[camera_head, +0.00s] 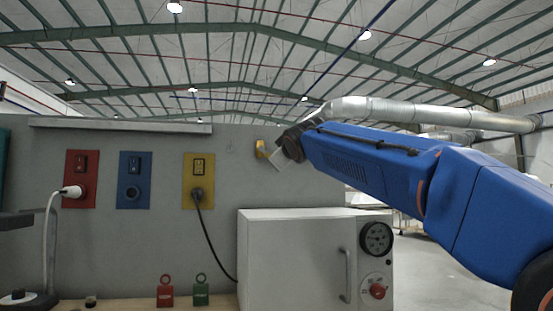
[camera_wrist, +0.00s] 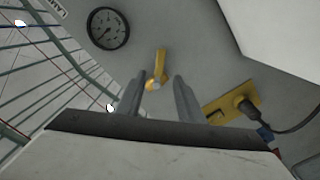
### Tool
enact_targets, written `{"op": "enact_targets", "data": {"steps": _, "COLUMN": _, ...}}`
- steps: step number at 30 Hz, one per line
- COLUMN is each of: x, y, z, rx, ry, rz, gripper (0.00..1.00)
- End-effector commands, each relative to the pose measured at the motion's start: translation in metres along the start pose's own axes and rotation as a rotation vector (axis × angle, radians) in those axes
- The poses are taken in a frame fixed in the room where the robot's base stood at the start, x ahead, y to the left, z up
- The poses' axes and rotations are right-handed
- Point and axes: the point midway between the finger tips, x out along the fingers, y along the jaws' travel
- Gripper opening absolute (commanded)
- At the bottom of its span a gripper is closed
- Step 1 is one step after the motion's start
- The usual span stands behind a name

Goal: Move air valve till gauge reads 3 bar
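The yellow air valve (camera_head: 261,149) is on the grey wall panel, just left of my gripper (camera_head: 277,158) in the head view. In the wrist view its yellow lever (camera_wrist: 161,63) points up, with a pale hub at its lower end. My gripper (camera_wrist: 158,82) is open, one finger on each side of the valve in the picture. I cannot tell whether the fingers reach around it; no contact shows. A round dark gauge (camera_wrist: 108,29) is on the wall up and left of the valve. Its needle is too small to read. No wall gauge shows in the head view.
A white cabinet (camera_head: 288,262) with its own gauge (camera_head: 376,238) and red knob (camera_head: 378,291) stands below my arm. Red (camera_head: 82,165), blue (camera_head: 134,168) and yellow (camera_head: 198,170) socket plates are on the wall. A black cable hangs from the yellow one.

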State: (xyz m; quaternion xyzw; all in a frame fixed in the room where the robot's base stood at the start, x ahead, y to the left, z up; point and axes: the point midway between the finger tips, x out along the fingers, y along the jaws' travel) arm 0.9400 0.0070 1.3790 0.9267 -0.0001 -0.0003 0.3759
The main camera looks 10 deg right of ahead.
Motion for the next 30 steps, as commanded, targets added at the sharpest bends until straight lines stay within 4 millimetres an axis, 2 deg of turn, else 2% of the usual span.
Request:
{"op": "enact_targets", "data": {"steps": 3, "x": -0.020, "y": 0.000, "z": -0.001, "rx": 0.001, "ry": 0.002, "rz": 0.000, "gripper": 0.34}}
{"op": "enact_targets", "data": {"steps": 10, "x": -0.043, "y": 0.000, "z": 0.000, "rx": 0.000, "ry": 0.001, "rz": -0.001, "gripper": 0.34}}
{"op": "enact_targets", "data": {"steps": 30, "x": -0.048, "y": 0.000, "z": 0.000, "rx": 0.000, "ry": 0.001, "rz": 0.000, "gripper": 0.34}}
